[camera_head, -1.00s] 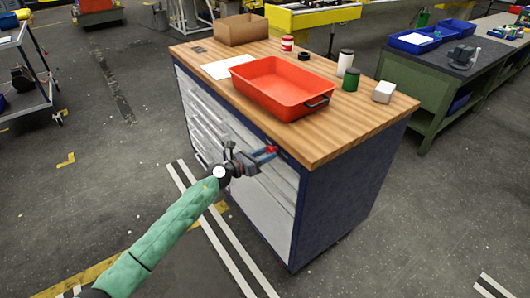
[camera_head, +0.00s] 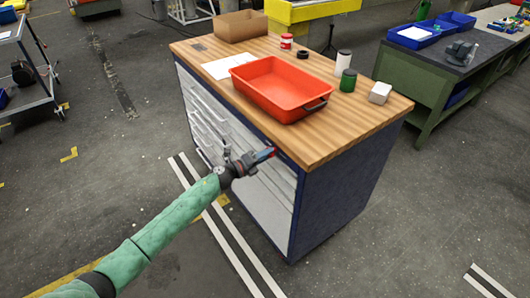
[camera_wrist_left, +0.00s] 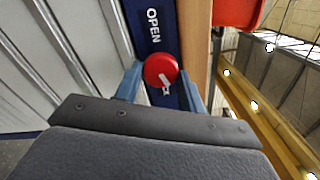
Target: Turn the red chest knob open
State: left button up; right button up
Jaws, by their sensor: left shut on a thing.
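The chest is a workbench cabinet (camera_head: 335,195) with a dark blue body, pale drawers and a wooden top. The round red knob (camera_wrist_left: 160,70) with a white mark sits on its dark blue strip, under the word OPEN (camera_wrist_left: 153,25). My left gripper (camera_head: 268,155) reaches the upper front corner of the cabinet. In the left wrist view its blue fingers (camera_wrist_left: 160,84) stand on both sides of the knob, shut on it. The white mark slants down to the right, and lettering below the knob is partly hidden. My right gripper is in neither view.
On the wooden top stand a red tray (camera_head: 282,88), a cardboard box (camera_head: 240,26), a green can (camera_head: 348,80) and a white block (camera_head: 380,92). A green bench (camera_head: 440,85) stands at the right. The floor in front of the drawers is clear.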

pick_arm(q)
jog(key=shift+n+p, duration=1)
jog(key=shift+n, duration=1.4)
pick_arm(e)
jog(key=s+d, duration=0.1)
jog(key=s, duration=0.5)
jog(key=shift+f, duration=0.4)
pick_arm(q)
jog(key=o, duration=1)
jog(key=shift+c, duration=0.2)
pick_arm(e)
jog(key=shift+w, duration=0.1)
pick_arm(q)
jog(key=shift+a, duration=0.1)
jog(key=b+v, duration=0.3)
jog(key=v, duration=0.4)
jog(key=shift+s+a, duration=0.2)
jog(key=shift+a, duration=0.05)
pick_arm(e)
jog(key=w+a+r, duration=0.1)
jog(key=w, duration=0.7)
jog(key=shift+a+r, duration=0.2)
